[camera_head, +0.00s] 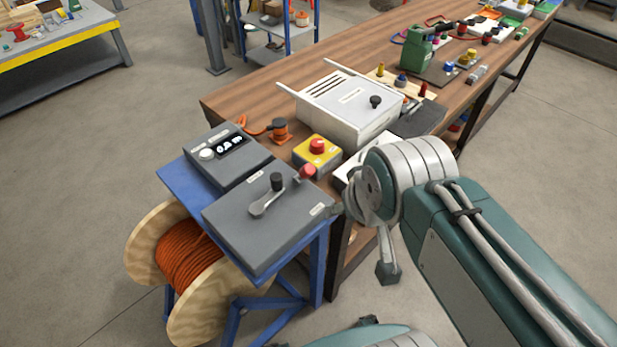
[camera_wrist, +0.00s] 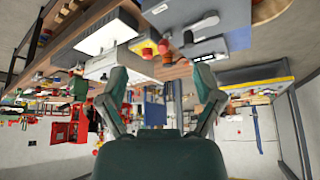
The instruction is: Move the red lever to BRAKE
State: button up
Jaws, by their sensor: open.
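The red lever (camera_head: 307,172) has a round red knob and stands near the back right edge of a grey control box (camera_head: 258,235). Small white labels sit beside it, too small to read, so I cannot tell which one is BRAKE. A grey crank with a black knob (camera_head: 276,182) is mounted left of the lever. My gripper (camera_head: 364,238) is open and empty, right of the box and apart from the lever. The wrist view is upside down; there the red knob (camera_wrist: 163,47) shows between my fingers (camera_wrist: 160,62), some distance beyond them.
A display box (camera_head: 222,156) sits behind the control box on the blue stand (camera_head: 178,178), above a drum of orange cable (camera_head: 188,253). A yellow box with a red button (camera_head: 317,147) and a white case (camera_head: 350,105) stand on the wooden bench (camera_head: 250,97).

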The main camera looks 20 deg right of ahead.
jog(key=shift+a, duration=0.15)
jog(key=c, duration=0.5)
jog(key=shift+w+a+f, duration=0.15)
jog(key=shift+w, duration=0.05)
grip_shut()
jog(key=w+d+f+m+y, duration=1.2)
jog(key=w+d+f+m, duration=0.4)
jog(key=w+m, duration=0.2)
jog(key=shift+w+d+f+m+t, duration=0.2)
jog(key=shift+m+t, duration=0.1)
jog(key=shift+m, duration=0.3)
